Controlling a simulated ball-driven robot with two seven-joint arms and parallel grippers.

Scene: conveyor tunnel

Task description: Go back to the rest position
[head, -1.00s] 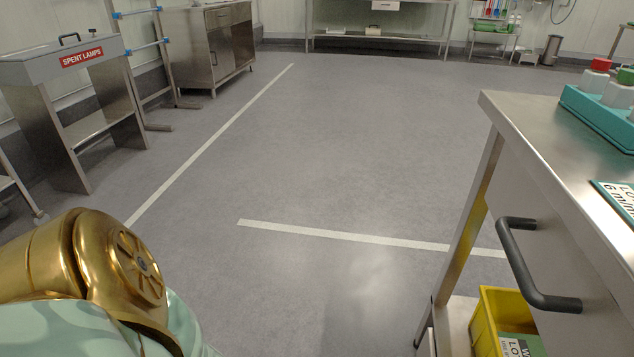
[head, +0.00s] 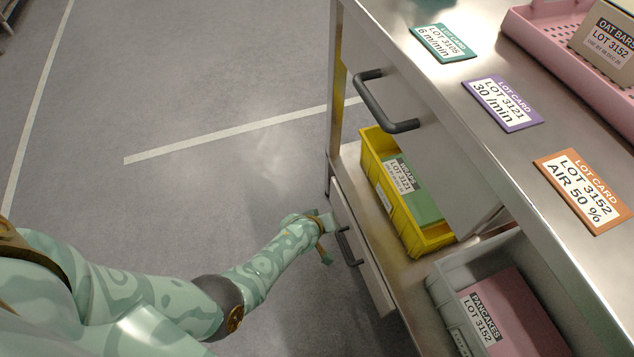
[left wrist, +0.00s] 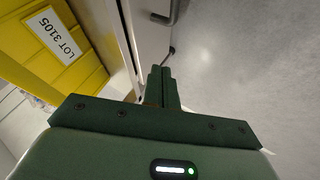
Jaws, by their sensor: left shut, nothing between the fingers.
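My left gripper (head: 325,257) is at the end of my green patterned arm, in front of the lower drawer of the steel bench. In the left wrist view its two dark green fingers (left wrist: 163,88) are together with nothing between them. The gripper is close to the dark handle (head: 348,246) of that lower drawer; I cannot tell from the head view how wide the gap is. My right gripper is in neither view.
The steel bench (head: 450,85) fills the right, with an upper drawer handle (head: 385,105). A yellow bin (head: 428,240) and a grey bin (head: 440,300) stand on its lower shelf. Lot cards and a pink tray (head: 560,70) lie on top. Floor at left is clear.

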